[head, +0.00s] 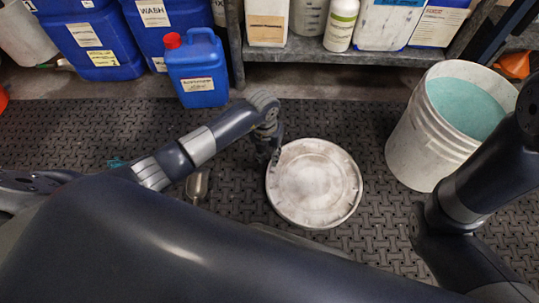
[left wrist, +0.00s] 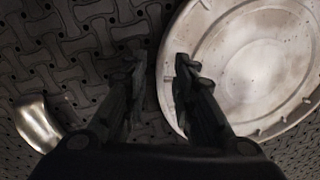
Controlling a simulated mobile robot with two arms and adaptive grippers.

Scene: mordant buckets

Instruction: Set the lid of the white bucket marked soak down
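The round whitish lid (head: 314,183), stained and scuffed, appears to lie flat on the dark mat, left of the white bucket (head: 408,140). The bucket stands open with teal liquid in it; I see no soak marking on its visible side. My left gripper (head: 270,158) is at the lid's left edge. In the left wrist view, the left gripper's fingers (left wrist: 158,62) are apart, with the lid's rim (left wrist: 168,85) showing between them and the right finger over the lid. Whether either finger touches the rim is unclear. My right arm shows at the right; its gripper is out of view.
A metal scoop (head: 197,185) lies left of the lid, also in the left wrist view (left wrist: 38,125). A blue jug (head: 197,72) with a red cap stands at the back, near larger blue containers (head: 95,35). A grey shelf (head: 330,55) with containers runs behind. Clear mat separates lid and bucket.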

